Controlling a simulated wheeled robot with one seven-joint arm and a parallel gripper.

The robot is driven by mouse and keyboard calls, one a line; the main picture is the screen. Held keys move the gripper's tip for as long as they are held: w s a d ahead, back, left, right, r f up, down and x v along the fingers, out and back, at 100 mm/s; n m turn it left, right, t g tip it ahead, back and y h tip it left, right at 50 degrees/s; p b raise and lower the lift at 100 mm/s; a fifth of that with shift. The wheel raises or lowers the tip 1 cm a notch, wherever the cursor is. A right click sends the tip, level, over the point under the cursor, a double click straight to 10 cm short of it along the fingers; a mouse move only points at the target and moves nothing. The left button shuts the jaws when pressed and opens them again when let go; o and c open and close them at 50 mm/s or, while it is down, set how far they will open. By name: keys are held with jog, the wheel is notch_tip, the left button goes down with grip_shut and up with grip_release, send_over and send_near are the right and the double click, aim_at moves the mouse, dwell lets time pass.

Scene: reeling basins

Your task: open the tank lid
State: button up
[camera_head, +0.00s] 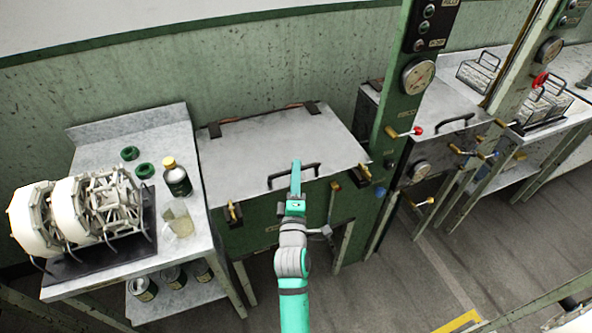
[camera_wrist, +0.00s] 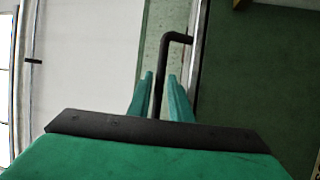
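The tank lid (camera_head: 258,150) is a flat grey metal plate lying closed on the green tank (camera_head: 259,229). A dark bar handle (camera_head: 312,166) stands near its front edge, and it also shows in the wrist view (camera_wrist: 163,66). The gripper is open around the bar. Contact deeper between the fingers is hard to see.
Yellow latches flank the tank front, one at left (camera_head: 233,214). A metal table (camera_head: 100,165) with reels, a bottle (camera_head: 177,178) and a beaker stands at left. A green post (camera_head: 392,130) with gauge and levers stands close at right. The floor in front is clear.

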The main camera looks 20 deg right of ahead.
jog(key=shift+w+d+r, duration=0.1)
jog(key=shift+w+d, duration=0.1)
jog(key=shift+w, duration=0.25)
grip_shut()
jog(key=shift+d+r, duration=0.1)
